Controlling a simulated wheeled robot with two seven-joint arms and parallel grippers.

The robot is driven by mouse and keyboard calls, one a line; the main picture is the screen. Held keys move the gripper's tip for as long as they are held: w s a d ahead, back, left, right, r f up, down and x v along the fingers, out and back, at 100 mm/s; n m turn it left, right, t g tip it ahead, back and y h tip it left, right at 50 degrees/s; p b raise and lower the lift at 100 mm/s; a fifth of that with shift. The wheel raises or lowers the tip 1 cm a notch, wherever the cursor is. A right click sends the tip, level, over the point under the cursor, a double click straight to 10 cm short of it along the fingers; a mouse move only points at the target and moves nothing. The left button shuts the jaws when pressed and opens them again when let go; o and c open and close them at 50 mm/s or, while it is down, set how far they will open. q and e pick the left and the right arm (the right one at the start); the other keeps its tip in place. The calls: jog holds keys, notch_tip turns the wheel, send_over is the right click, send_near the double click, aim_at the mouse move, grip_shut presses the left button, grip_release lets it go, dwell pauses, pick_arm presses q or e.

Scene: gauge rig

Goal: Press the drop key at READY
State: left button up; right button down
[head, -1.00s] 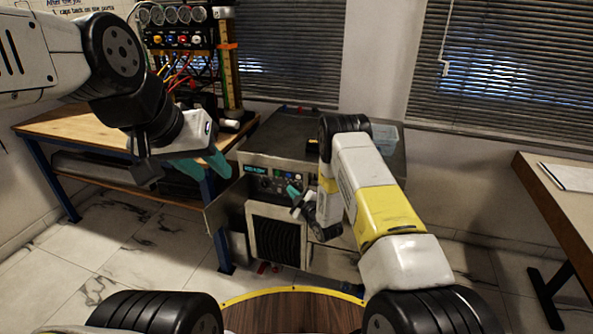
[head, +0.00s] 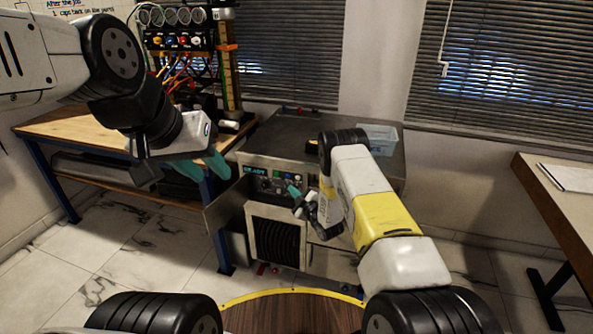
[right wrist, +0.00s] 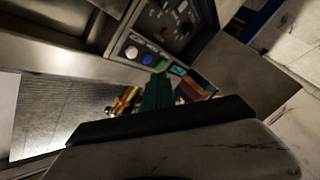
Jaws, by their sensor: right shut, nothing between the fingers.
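The steel cabinet (head: 222,208) has a front control panel (head: 263,186) with a lit display (head: 255,170) that reads READY. Small coloured keys sit beside the display. In the right wrist view a white key (right wrist: 131,52) and a blue key (right wrist: 147,59) show; their labels are too small to read, so I cannot tell which is the drop key. My right gripper (head: 294,192) is shut and empty, just in front of the panel's right part. Its teal fingers (right wrist: 158,92) hide some of the panel; contact cannot be told. My left gripper (head: 185,171) is open and empty, left of the cabinet.
A wooden bench (head: 75,127) at the left carries a rig with gauges (head: 170,16) and coloured hoses. A clear bin (head: 380,136) stands on the cabinet top. A desk (head: 560,200) is at the right. Tiled floor lies open at the lower left.

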jog(key=shift+w+d, duration=0.25)
jog(key=shift+w, duration=0.45)
jog(key=shift+w+d, duration=0.2)
jog(key=shift+w, duration=0.45)
jog(key=shift+w+d, duration=0.25)
jog(key=shift+w, duration=0.45)
dwell(0.5)
jog(key=shift+w+d, duration=0.15)
jog(key=shift+w, duration=0.25)
jog(key=shift+w+d, duration=0.1)
jog(key=shift+w, duration=0.25)
dwell(0.5)
jog(key=shift+s, duration=0.15)
jog(key=shift+s+a, duration=0.25)
jog(key=shift+s, duration=0.35)
jog(key=s, duration=0.1)
jog(key=s+a, duration=0.1)
jog(key=s, duration=0.2)
jog(key=shift+s+a, duration=0.3)
jog(key=shift+s, duration=0.1)
